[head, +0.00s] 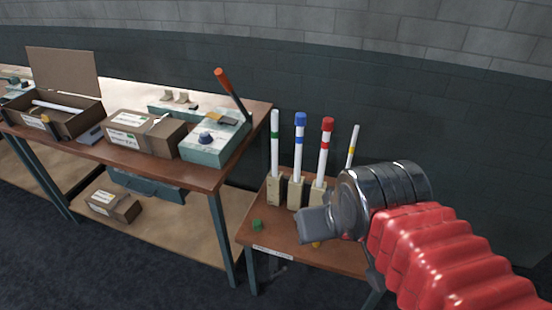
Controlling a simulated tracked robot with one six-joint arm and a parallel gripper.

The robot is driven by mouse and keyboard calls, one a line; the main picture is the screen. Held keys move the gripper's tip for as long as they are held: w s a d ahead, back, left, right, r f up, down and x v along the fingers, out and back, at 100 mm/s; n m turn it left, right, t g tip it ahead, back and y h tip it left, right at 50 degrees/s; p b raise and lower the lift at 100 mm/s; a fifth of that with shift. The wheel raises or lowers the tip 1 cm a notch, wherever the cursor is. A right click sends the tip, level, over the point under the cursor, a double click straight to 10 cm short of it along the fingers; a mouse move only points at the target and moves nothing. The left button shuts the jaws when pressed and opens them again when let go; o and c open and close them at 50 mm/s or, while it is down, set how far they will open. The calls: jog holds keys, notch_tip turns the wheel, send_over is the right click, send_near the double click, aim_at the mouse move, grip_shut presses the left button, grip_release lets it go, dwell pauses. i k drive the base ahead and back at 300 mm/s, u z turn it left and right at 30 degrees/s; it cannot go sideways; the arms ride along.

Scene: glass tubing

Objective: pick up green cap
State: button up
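The green cap (257,225) is a small green piece on the front left part of the small wooden table (268,240), left of my gripper. My gripper (306,224) is above the table, to the right of the cap and apart from it, with its metal wrist and red sleeve reaching in from the lower right. Its fingers appear as one grey shape from this side, so I cannot tell whether they are open or shut. A white tube with a green band (275,143) stands upright in a wooden block behind the cap.
Tubes with a blue cap (300,119) and a red cap (327,124) stand beside it. A yellow-banded tube (352,148) leans slightly at right. A yellow piece (316,244) lies below my gripper. A larger bench (205,176) with boxes stands left.

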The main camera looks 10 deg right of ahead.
aim_at(257, 227)
jog(key=z, duration=0.05)
jog(key=i, duration=1)
jog(key=u, duration=0.05)
